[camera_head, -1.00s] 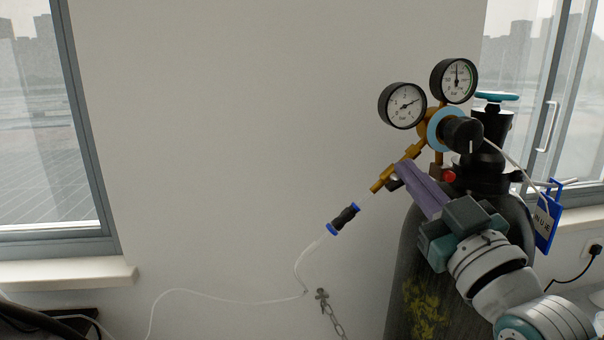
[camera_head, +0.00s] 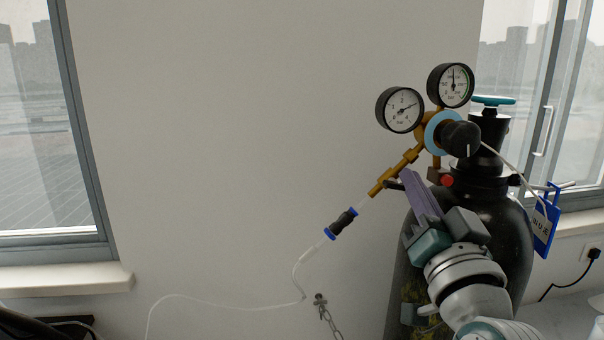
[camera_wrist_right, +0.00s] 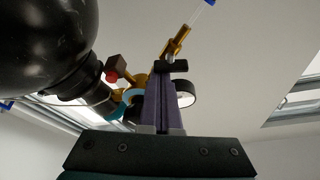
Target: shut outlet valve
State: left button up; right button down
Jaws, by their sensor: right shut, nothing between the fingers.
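The brass outlet pipe (camera_head: 388,177) slants down and left from the regulator on the black gas cylinder (camera_head: 505,215). A small black handle, apparently the outlet valve (camera_head: 393,185), sits at this pipe just left of my right fingertips. My right gripper (camera_head: 407,173) has long purple fingers, shut and empty, pointing up at the pipe. In the right wrist view the closed fingertips (camera_wrist_right: 164,83) lie just below the black handle (camera_wrist_right: 172,66), which crosses the brass pipe. I cannot tell whether they touch. My left gripper is not in view.
Two gauges (camera_head: 400,110), a black regulator knob (camera_head: 461,139) and a red button (camera_head: 447,181) are close to the fingers. A teal handwheel (camera_head: 493,100) tops the cylinder, and a blue tag (camera_head: 546,222) hangs right. A thin hose (camera_head: 297,270) runs lower left beside bare wall.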

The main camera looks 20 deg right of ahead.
jog(key=m, duration=0.2)
jog(key=m+g+h, duration=0.1)
jog(key=m, duration=0.1)
jog(key=shift+f, duration=0.35)
dwell(0.4)
dwell(0.5)
